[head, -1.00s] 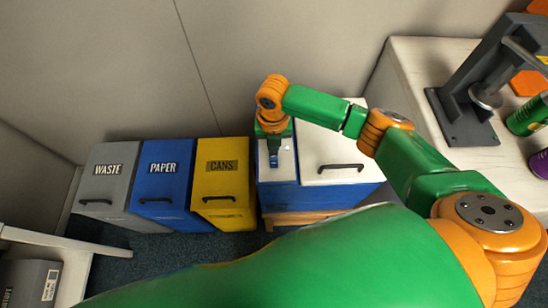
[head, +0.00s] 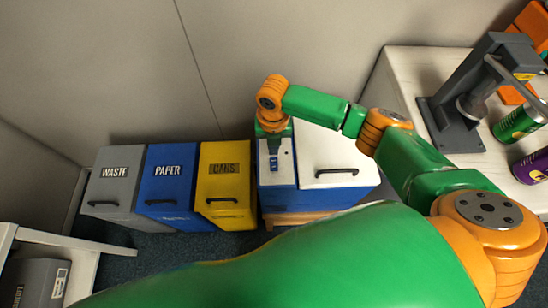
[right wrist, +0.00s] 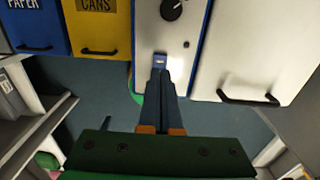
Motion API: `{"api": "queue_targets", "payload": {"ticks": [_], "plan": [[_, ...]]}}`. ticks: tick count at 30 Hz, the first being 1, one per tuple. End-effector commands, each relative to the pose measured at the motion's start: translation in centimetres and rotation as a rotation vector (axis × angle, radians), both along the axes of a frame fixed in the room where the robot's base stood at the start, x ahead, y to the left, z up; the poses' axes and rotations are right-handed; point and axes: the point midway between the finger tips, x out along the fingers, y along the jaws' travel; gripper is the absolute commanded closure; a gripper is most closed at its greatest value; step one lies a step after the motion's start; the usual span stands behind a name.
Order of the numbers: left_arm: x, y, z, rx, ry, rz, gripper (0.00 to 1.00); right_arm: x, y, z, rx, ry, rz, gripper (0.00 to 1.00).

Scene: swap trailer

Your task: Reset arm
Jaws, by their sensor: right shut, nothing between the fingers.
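My right arm reaches in from the right of the head view and bends down at its orange wrist. My right gripper (head: 274,165) points down in front of the white-topped blue cooler-like box (head: 325,160). In the right wrist view the two dark blue fingers (right wrist: 159,78) lie together with nothing between them. Their tips overlap the white panel with a black knob (right wrist: 171,10); I cannot tell whether they touch it. My left gripper is not in view.
Grey WASTE (head: 110,190), blue PAPER (head: 165,187) and yellow CANS (head: 225,185) bins stand left of the box against the wall. At the right, a white counter (head: 408,75) holds a dark press (head: 460,125), a green can (head: 520,122) and a purple can (head: 535,165). Dark floor lies in front.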

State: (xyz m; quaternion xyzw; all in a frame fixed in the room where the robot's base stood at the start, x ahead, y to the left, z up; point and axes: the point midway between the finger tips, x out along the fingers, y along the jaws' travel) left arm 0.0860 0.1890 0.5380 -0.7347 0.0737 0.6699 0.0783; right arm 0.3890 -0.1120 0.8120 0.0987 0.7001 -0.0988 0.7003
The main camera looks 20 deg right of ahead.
Motion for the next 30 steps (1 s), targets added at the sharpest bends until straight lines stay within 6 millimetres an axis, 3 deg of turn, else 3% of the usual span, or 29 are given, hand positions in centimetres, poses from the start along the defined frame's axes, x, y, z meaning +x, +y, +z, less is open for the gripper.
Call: {"api": "queue_targets", "payload": {"ticks": [1, 7, 19, 22, 25, 27, 30], "plan": [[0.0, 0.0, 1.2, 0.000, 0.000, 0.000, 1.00, 0.0, 0.0, 1.1, 0.000, 0.000, 0.000, 1.00], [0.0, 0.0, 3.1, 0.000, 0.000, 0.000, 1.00, 0.0, 0.0, 2.9, 0.000, 0.000, 0.000, 1.00], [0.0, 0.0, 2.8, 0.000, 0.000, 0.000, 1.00, 0.0, 0.0, 2.6, 0.001, 0.000, 0.000, 1.00], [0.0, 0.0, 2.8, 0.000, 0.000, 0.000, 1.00, -1.2, 1.4, 1.9, 0.035, 0.005, -0.056, 1.00], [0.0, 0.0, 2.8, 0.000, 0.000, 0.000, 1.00, -4.4, 5.1, 0.7, 0.148, 0.018, -0.291, 1.00], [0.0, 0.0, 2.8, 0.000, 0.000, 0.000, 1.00, -6.6, 7.3, 0.6, 0.247, 0.033, -0.570, 1.00], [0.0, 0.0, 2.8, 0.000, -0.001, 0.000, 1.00, -8.5, 8.1, 1.0, 0.347, 0.060, -0.979, 1.00]]}}
